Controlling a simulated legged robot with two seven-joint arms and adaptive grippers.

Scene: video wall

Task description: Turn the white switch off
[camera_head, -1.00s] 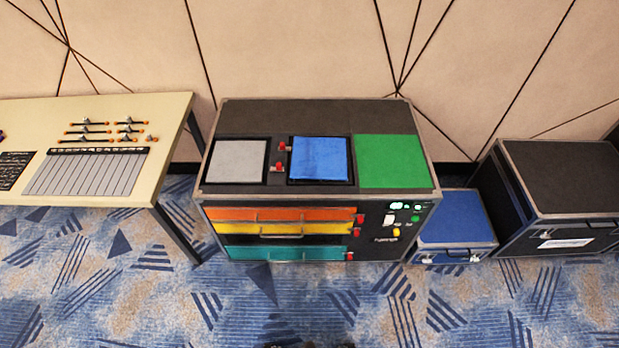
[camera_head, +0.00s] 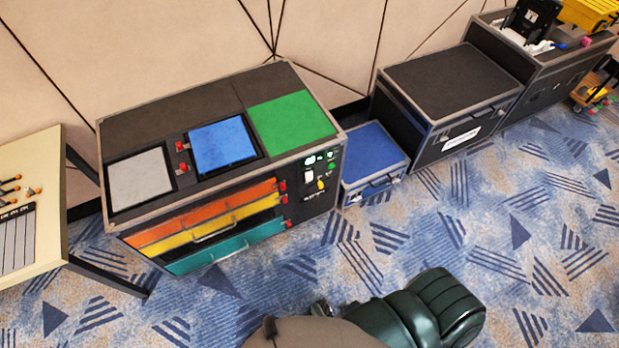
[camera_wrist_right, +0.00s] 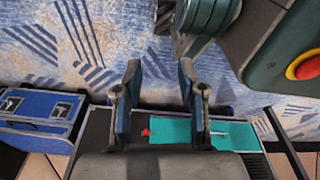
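The white switch (camera_head: 308,176) is on the right part of the black front panel of the case, in the head view. A yellow knob (camera_head: 321,184) sits just right of and below it. At this size I cannot tell the switch's position. My right gripper (camera_wrist_right: 160,72) shows in the wrist view with its two fingers apart and nothing between them. The case's teal drawer (camera_wrist_right: 178,132) shows behind the fingers; the switch cannot be made out there. My right arm enters the head view at the bottom, apart from the panel. My left gripper is in neither current view.
The case carries a green pad (camera_head: 290,122), a blue pad (camera_head: 222,146) and a grey pad (camera_head: 141,179). A blue box (camera_head: 373,150) and a larger black case (camera_head: 455,85) stand to the right. A cream table (camera_head: 48,150) stands left. Carpet in front is open.

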